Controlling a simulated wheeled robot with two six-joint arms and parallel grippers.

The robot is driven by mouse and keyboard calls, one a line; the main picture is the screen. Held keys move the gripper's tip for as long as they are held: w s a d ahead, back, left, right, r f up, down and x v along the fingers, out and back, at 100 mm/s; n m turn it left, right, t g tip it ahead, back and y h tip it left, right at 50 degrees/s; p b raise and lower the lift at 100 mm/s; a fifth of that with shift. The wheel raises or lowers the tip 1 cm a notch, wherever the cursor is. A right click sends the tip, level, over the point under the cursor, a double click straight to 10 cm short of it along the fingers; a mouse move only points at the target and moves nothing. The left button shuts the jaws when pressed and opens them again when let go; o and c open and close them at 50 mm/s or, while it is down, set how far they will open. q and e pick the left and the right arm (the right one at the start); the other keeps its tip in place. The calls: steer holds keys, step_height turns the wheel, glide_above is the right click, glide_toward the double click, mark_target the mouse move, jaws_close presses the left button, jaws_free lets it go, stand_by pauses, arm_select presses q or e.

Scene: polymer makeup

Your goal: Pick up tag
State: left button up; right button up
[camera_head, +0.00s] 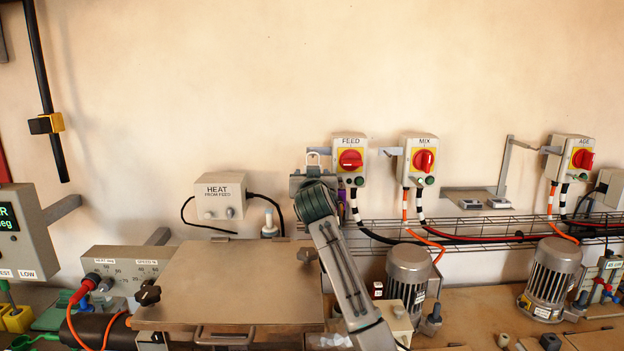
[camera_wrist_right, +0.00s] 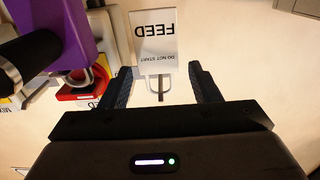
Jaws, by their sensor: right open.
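The tag is a pale card marked FEED and DO NOT START (camera_wrist_right: 155,42), upside down in the right wrist view. It lies just beyond and between the fingertips of my right gripper (camera_wrist_right: 160,80). The two black fingers are apart, with nothing visibly clamped between them. A thin metal strip shows below the card, between the fingers. In the head view my right gripper (camera_head: 312,176) is up near the wall, left of the FEED switch box (camera_head: 350,160). The tag's face cannot be made out there. My left gripper is not in view.
In the wrist view, a purple object (camera_wrist_right: 68,30) with a black cylinder is close at the upper left, beside a red switch knob (camera_wrist_right: 80,92). In the head view, a MIX box (camera_head: 418,160) is right of FEED, and a HEAT box (camera_head: 220,196) is left.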

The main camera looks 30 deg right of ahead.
steer(key=x, duration=0.3)
steer(key=shift+d, duration=0.2)
steer(key=shift+c, duration=0.3)
steer(key=shift+s, duration=0.1)
steer(key=c, duration=0.7)
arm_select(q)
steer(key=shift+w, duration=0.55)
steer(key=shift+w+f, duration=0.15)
